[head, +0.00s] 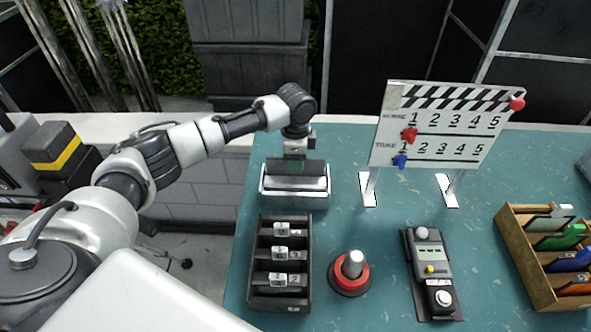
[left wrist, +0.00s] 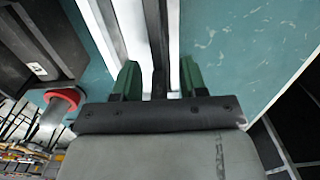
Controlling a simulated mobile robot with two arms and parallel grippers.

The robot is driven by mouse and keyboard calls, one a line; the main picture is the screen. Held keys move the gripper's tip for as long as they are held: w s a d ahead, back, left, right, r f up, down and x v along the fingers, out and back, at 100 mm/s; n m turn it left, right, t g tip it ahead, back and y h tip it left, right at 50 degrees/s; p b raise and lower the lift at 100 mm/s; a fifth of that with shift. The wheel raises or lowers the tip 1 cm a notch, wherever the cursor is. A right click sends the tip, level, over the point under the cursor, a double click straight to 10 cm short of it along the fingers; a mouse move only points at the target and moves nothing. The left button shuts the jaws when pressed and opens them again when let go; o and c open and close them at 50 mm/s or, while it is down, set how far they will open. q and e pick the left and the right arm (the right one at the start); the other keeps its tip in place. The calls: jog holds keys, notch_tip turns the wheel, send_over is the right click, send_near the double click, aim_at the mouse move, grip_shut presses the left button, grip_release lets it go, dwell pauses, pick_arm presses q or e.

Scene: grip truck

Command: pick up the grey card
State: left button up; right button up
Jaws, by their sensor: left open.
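My left gripper (head: 290,166) reaches down over a low holder (head: 292,200) with light rims at the back left of the teal table. In the left wrist view, my left gripper (left wrist: 160,80) is open, with a green finger on each side of a thin dark upright strip (left wrist: 156,40). The strip looks like the top edge of the grey card standing in the holder. Gaps show between it and both fingers. The card's face is mostly hidden from the head view by the gripper and holder. My right gripper is not in view.
A black slotted rack (head: 281,299) stands just in front of the holder. A red-based knob (head: 350,275) and a control box (head: 431,270) are to its right. A clapperboard (head: 440,135) stands at the back. A wooden tray (head: 522,265) of coloured boards is at the right.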

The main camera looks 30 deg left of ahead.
pick_arm(q)
grip_shut()
jog(key=shift+r, duration=0.1)
